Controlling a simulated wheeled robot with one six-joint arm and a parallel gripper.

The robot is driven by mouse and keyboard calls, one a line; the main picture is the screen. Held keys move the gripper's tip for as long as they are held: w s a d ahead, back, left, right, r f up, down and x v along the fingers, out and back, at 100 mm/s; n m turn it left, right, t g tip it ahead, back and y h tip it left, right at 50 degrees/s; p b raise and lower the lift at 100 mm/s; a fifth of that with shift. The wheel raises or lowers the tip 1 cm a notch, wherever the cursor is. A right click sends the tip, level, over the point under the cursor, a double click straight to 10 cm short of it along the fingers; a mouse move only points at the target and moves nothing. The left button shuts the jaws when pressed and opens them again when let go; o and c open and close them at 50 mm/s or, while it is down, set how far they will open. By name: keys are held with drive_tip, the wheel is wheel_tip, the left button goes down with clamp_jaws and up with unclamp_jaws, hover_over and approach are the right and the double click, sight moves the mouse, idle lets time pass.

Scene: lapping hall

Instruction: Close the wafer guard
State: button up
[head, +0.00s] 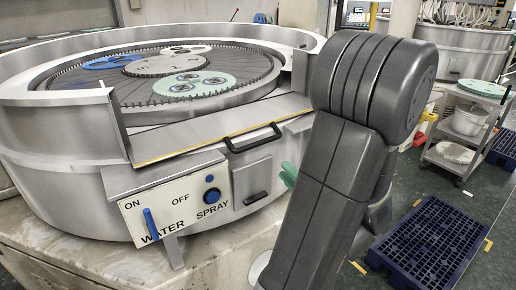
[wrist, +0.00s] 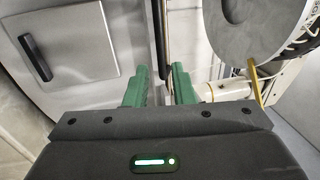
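The wafer guard (head: 215,131) is a flat metal panel with a yellow front edge, lying folded down across the front opening of the round lapping machine. Its black bar handle (head: 253,138) is on the front right part. My gripper's green fingers (head: 290,174) show below and right of that handle, partly hidden by my arm. In the wrist view my gripper (wrist: 159,88) is open, with a gap between its fingers. A dark bar (wrist: 158,40) beside a yellow line runs toward that gap; it looks like the guard's handle. I cannot tell whether the fingers touch it.
A panel (head: 153,205) with a blue water lever and blue spray knob sits on the machine's front. Beside it is a small door (head: 249,178), with a black handle in the wrist view (wrist: 35,58). A cart (head: 461,135) and blue pallet (head: 428,243) stand right.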

sight(259, 145)
drive_tip(key=p+x, duration=0.2)
drive_tip(key=x, duration=1)
drive_tip(key=shift+w+a+p, duration=0.1)
drive_tip(key=shift+a+p, duration=0.05)
drive_tip(key=shift+p, duration=0.15)
clamp_jaws()
